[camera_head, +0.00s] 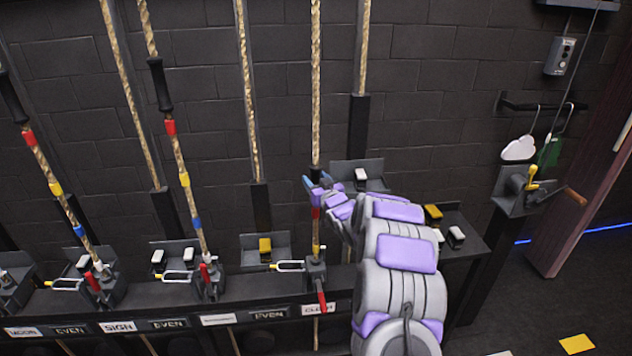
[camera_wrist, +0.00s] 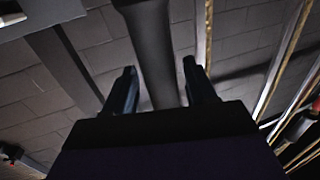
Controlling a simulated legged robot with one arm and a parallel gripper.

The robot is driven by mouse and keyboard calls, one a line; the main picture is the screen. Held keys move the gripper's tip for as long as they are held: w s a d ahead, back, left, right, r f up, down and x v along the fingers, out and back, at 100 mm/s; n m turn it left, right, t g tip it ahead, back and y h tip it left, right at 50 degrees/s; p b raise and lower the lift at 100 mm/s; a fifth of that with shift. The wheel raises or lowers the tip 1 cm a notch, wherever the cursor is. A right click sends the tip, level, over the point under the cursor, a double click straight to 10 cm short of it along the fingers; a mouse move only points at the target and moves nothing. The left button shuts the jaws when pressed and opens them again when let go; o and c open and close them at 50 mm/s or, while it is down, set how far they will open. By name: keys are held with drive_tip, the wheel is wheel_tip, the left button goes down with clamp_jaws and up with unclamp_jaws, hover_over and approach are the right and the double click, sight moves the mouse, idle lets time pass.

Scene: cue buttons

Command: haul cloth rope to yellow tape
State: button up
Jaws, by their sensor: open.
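The cloth rope (camera_head: 315,90) hangs upright above a label that reads CLOTH (camera_head: 318,310). A black sleeve on it (camera_head: 315,172) shows just above my gripper (camera_head: 316,184). In the wrist view the black sleeve (camera_wrist: 150,50) stands between the two spread fingers of my gripper (camera_wrist: 160,85); I cannot tell whether they touch it. Red tape (camera_head: 315,213) is on the rope just below my gripper. Yellow tape (camera_head: 316,249) shows lower, just above the rope's lock with a red handle (camera_head: 321,300). My arm hides part of the area to the right.
Other ropes with black sleeves and red, yellow and blue tape stand to the left, such as the SIGN rope (camera_head: 178,150). A dark rail (camera_head: 260,310) carries locks, labels and switch boxes. A crank winch (camera_head: 525,190) is on the right.

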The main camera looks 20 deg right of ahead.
drive_tip(key=shift+s, duration=0.1)
drive_tip(key=s+p, duration=0.1)
drive_tip(key=s, duration=1.6)
drive_tip(key=shift+a+f, duration=0.1)
idle(0.4)
drive_tip(key=s+a+g, duration=0.6)
drive_tip(key=s+a, duration=0.1)
drive_tip(key=s, duration=0.8)
drive_tip(key=s+a+r+g, duration=0.1)
drive_tip(key=s+a+g, duration=0.6)
drive_tip(key=s, duration=0.8)
drive_tip(key=s+a+r+g, duration=0.1)
drive_tip(key=s+a+g, duration=0.5)
drive_tip(key=s, duration=0.9)
drive_tip(key=a, duration=0.2)
drive_tip(key=shift+a+r+g, duration=0.25)
drive_tip(key=shift+a+g, duration=0.1)
drive_tip(key=shift+g, duration=0.05)
